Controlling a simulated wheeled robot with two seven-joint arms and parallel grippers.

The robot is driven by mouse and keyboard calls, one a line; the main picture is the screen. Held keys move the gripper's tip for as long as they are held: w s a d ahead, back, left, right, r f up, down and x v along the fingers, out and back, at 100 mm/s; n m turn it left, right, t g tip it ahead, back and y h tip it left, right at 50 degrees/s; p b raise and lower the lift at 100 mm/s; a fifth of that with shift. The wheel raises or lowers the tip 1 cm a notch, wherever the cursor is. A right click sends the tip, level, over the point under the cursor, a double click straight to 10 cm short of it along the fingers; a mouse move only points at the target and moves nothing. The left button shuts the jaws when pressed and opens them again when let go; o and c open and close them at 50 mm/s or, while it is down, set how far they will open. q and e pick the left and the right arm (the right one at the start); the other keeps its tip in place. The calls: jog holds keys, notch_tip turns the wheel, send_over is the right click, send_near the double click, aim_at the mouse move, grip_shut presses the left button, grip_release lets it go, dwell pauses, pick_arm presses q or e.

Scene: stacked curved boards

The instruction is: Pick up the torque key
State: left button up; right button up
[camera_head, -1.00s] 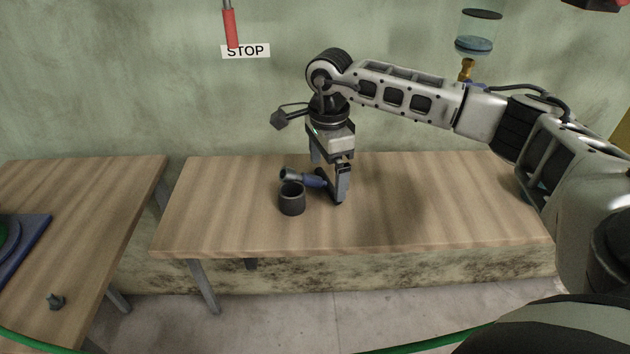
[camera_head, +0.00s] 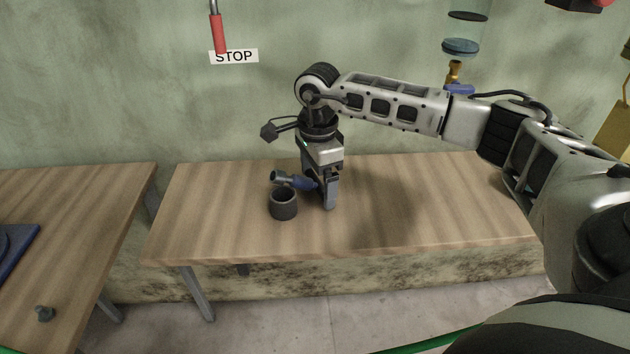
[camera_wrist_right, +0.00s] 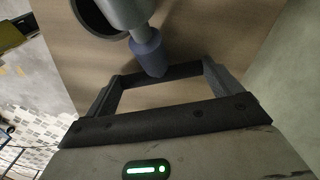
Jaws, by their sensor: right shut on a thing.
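The torque key (camera_head: 292,180) has a grey cylindrical head and a blue handle. It lies low over the bench, just behind a dark round cup, its head to the left. My right gripper (camera_head: 321,188) points down over the bench and is shut on the blue handle. In the right wrist view, the blue handle (camera_wrist_right: 148,52) reaches in toward the fingers (camera_wrist_right: 158,85), and the grey head lies across the cup's edge in the picture. I cannot tell whether key and cup touch. My left gripper is not in view.
The dark cup (camera_head: 283,205) stands on the wooden bench (camera_head: 430,215) just in front of the key. The bench is clear to the right. A green wall stands behind.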

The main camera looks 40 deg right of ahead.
notch_tip(320, 180, up, 2)
jog(key=shift+r, duration=0.15)
jog(key=s+a+r, duration=0.5)
jog(key=s+r, duration=0.5)
jog(key=s, duration=0.2)
jog(key=shift+s+a+b, duration=0.4)
jog(key=shift+b, duration=0.05)
jog(key=w+d+f, duration=0.1)
jog(key=w+f, duration=0.1)
jog(key=w, duration=0.1)
jog(key=w+d+f, duration=0.2)
jog(key=w+f, duration=0.1)
jog(key=w, duration=0.1)
jog(key=w+d+f, duration=0.2)
jog(key=w+f, duration=0.1)
jog(key=w, duration=0.1)
jog(key=shift+w+d+p, duration=0.1)
jog(key=shift+w+p, duration=0.1)
jog(key=shift+p, duration=0.15)
jog(key=shift+w+d+f, duration=0.15)
jog(key=shift+w+f, duration=0.25)
jog(key=shift+f, duration=0.15)
jog(key=f, duration=0.3)
jog(key=shift+w+d+f+p, duration=0.15)
jog(key=shift+w+f+p, duration=0.05)
jog(key=shift+w+p, duration=0.1)
